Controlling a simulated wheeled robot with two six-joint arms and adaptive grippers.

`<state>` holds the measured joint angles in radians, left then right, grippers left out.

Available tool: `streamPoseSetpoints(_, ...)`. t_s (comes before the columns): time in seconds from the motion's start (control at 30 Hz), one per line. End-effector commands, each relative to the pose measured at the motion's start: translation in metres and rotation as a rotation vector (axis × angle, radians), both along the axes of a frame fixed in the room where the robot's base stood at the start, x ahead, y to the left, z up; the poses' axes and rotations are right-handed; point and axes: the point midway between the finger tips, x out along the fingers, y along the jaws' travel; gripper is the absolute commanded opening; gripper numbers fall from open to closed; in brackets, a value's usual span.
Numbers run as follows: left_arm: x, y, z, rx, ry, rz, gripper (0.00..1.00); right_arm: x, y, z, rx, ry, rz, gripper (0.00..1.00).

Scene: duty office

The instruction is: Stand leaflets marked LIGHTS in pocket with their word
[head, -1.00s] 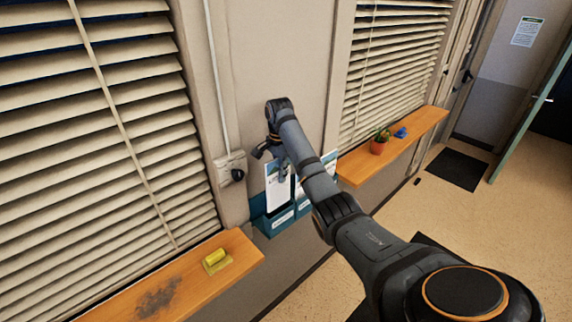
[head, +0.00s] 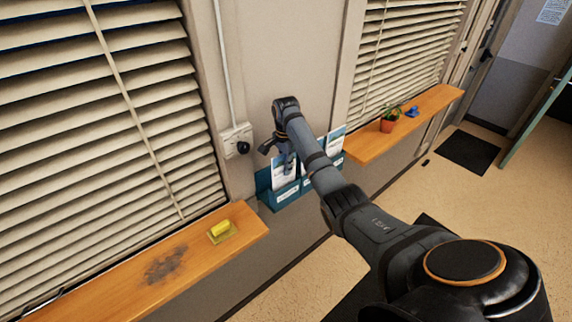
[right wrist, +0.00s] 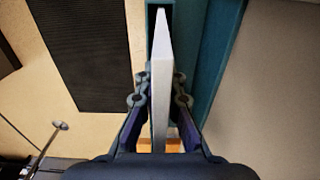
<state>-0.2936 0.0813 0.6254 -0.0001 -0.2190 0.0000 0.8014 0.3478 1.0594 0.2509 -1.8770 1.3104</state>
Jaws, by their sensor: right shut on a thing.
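A teal wall rack (head: 265,188) with pockets and pale labels hangs on the wall between the two windows. My right gripper (head: 287,160) is over its left pocket, shut on a white leaflet (head: 284,178). In the right wrist view the leaflet (right wrist: 161,85) stands edge-on between the fingers (right wrist: 160,95), with the teal rack (right wrist: 212,60) beside it. In the head view its lower end is down at the left pocket; whether it touches the bottom cannot be told. Other leaflets (head: 335,140) stand in pockets farther right, partly behind my arm. Words are too small to read. My left gripper is not in view.
A wooden sill (head: 120,278) at the lower left holds a yellow sponge-like block (head: 220,230) and has a dark smudge. Another sill (head: 430,110) at the right holds a potted plant (head: 388,122) and a small blue object (head: 412,111). A socket (head: 238,142) is left of the rack.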

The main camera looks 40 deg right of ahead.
Motion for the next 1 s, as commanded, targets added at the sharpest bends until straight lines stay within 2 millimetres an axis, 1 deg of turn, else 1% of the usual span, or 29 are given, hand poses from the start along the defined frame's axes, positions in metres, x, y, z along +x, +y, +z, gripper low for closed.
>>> streamPoseSetpoints(0.1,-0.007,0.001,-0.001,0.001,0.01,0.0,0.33,0.0,-0.001,-0.001,0.0,0.0,0.0,0.0)
streamPoseSetpoints(0.27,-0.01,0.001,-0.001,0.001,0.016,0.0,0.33,0.0,-0.001,-0.001,0.0,0.0,0.0,0.0)
streamPoseSetpoints(0.3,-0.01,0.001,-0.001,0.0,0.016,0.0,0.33,0.0,-0.001,-0.001,0.0,0.0,0.0,0.08)
streamPoseSetpoints(0.4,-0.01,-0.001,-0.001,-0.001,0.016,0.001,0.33,0.0,-0.001,-0.001,0.0,0.0,0.0,0.22)
streamPoseSetpoints(0.5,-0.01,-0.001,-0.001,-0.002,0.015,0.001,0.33,0.0,0.0,-0.001,0.0,0.0,0.0,0.33)
streamPoseSetpoints(0.77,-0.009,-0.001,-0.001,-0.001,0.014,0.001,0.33,0.0,0.0,-0.001,0.0,0.001,0.0,0.33)
streamPoseSetpoints(0.83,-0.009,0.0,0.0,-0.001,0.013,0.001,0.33,0.0,0.0,0.002,0.0,0.0,-0.001,0.33)
streamPoseSetpoints(0.93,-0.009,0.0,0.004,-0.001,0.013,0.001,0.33,0.0,0.001,0.014,0.0,0.0,-0.002,0.33)
streamPoseSetpoints(1.0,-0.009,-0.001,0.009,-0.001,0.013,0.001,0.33,0.001,0.003,0.028,-0.001,-0.002,-0.005,0.33)
